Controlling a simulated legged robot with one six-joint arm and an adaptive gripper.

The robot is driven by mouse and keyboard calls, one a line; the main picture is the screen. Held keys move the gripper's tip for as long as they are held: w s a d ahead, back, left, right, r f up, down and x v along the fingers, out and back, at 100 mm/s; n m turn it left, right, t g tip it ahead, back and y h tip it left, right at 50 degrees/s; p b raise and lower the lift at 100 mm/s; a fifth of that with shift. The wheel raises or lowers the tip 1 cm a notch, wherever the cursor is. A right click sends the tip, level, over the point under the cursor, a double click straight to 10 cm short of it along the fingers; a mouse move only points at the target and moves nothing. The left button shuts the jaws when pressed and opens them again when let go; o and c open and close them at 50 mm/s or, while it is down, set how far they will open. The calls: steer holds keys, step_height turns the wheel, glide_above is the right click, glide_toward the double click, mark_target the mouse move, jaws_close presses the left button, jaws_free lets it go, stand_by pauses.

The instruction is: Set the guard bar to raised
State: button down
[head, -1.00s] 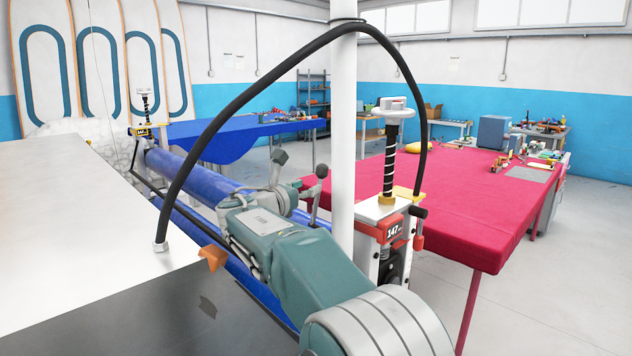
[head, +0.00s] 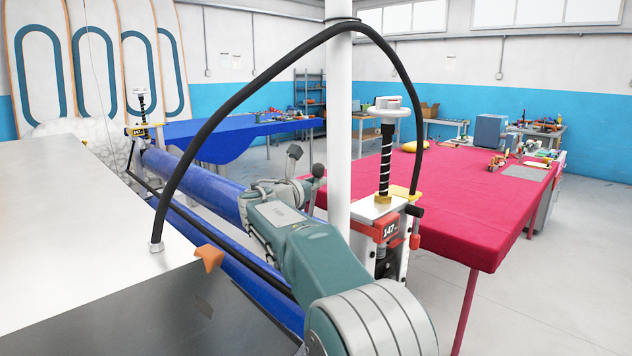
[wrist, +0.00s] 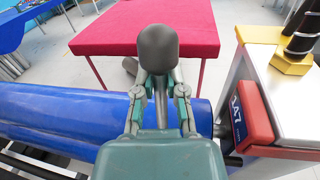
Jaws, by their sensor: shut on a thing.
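A dark rounded knob on a grey stem (wrist: 157,48) stands at my fingers in the wrist view; I take it to be the guard bar's handle. My gripper (wrist: 160,85) is shut on this handle, with the fingers on either side of its stem. In the head view my gripper (head: 302,186) is beside the near end of the blue rollers (head: 205,182), and a dark knob (head: 319,170) shows there. A thin black bar (head: 255,272) runs along the rollers. My arm hides part of it, so I cannot tell how it joins the handle.
A screw post with a red "147" label (head: 387,232) stands close on the right. A white pole (head: 340,120) and black hose (head: 235,95) rise near my arm. A red-covered table (head: 460,205) lies behind. A metal sheet (head: 80,220) fills the left.

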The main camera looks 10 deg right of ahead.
steer(key=shift+w+r, duration=0.1)
steer(key=shift+r, duration=0.15)
steer(key=shift+w+d+f+m+g+y, duration=0.15)
steer(key=shift+w+d+f+g+y, duration=0.3)
steer(key=shift+d+g+y, duration=0.3)
steer(key=shift+w+d+f+m+g+y, duration=0.2)
steer(key=shift+w+d+f+g+y, duration=0.3)
steer(key=shift+y, duration=0.35)
steer(key=shift+w+d+f+m+g+y, duration=0.15)
steer(key=shift+w+d+f+g+y, duration=0.2)
steer(key=shift+d+g+y, duration=0.4)
steer(key=shift+d, duration=0.1)
